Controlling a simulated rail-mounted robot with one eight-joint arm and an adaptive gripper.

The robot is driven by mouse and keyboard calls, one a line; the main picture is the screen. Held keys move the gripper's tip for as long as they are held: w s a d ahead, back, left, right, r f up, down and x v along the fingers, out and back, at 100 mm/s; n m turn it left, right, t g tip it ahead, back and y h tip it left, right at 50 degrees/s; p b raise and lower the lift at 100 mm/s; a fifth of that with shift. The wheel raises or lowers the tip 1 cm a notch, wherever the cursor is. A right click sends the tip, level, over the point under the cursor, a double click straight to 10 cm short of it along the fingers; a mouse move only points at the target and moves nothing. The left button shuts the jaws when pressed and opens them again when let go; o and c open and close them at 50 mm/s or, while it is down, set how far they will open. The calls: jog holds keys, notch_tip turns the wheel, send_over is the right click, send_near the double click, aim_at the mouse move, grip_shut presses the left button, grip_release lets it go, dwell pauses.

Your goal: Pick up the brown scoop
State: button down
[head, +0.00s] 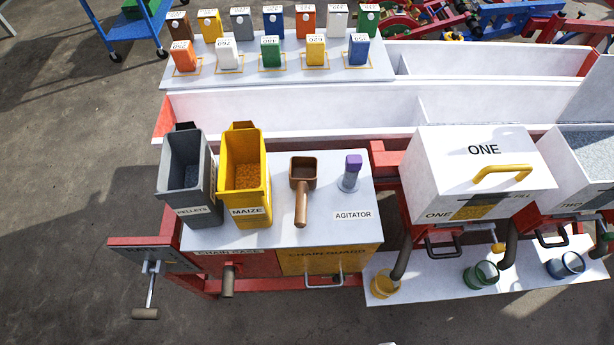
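The brown scoop (302,181) lies on the white tabletop (285,233), with its square cup toward the back and its handle pointing toward the front. It stands between the yellow MAIZE bin and the purple-capped agitator. Nothing touches it. The inside of its cup looks dark and I cannot tell if it holds anything. My gripper does not show in the head view.
A grey PELLETS bin (186,180) and a yellow MAIZE bin (244,182) stand left of the scoop. The purple-capped agitator (351,172) stands right. A white hopper marked ONE (480,170) is further right. Crank handles (147,312) jut out in front.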

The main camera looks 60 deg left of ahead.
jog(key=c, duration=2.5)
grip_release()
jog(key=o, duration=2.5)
